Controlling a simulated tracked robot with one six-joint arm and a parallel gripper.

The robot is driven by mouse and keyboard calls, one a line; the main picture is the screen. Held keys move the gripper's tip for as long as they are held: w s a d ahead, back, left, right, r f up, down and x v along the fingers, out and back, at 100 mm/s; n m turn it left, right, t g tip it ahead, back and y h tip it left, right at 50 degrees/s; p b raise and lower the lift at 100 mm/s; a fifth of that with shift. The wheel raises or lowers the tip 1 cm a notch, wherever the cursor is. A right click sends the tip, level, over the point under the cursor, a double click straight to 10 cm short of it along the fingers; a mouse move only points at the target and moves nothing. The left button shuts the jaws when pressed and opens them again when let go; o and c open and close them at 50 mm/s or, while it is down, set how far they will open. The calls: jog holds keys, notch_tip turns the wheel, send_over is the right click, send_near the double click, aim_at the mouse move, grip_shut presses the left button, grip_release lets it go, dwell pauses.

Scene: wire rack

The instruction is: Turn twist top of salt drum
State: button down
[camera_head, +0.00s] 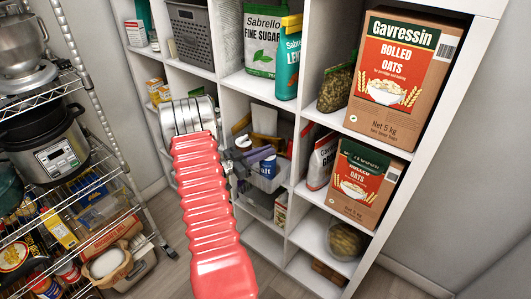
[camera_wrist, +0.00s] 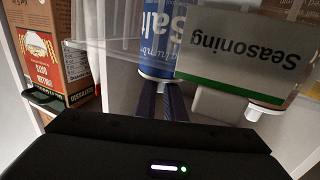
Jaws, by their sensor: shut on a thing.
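The salt drum (camera_wrist: 150,38) is blue with white lettering that appears upside down in the wrist view. Its pale twist top (camera_wrist: 157,72) faces my gripper. My gripper (camera_wrist: 160,90) has its two dark purple fingers closed in on the twist top, one on each side. In the head view my gripper (camera_head: 262,155) reaches into a middle cubby of the white shelf, and part of the blue drum (camera_head: 268,168) shows just beyond it. The fingertips' contact is partly hidden.
A seasoning box (camera_wrist: 243,52) stands close beside the drum. A clear bin wall (camera_wrist: 120,70) is near my fingers. In the head view, oats boxes (camera_head: 405,80) fill cubbies at right, and a wire rack (camera_head: 95,190) stands at left.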

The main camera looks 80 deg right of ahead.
jog(key=shift+w+d+m+g+y, duration=0.1)
jog(key=shift+m+g+y, duration=1.85)
jog(key=shift+y, duration=0.55)
jog(key=c, duration=1.8)
grip_release()
jog(key=v, duration=1.3)
jog(key=shift+w, duration=0.45)
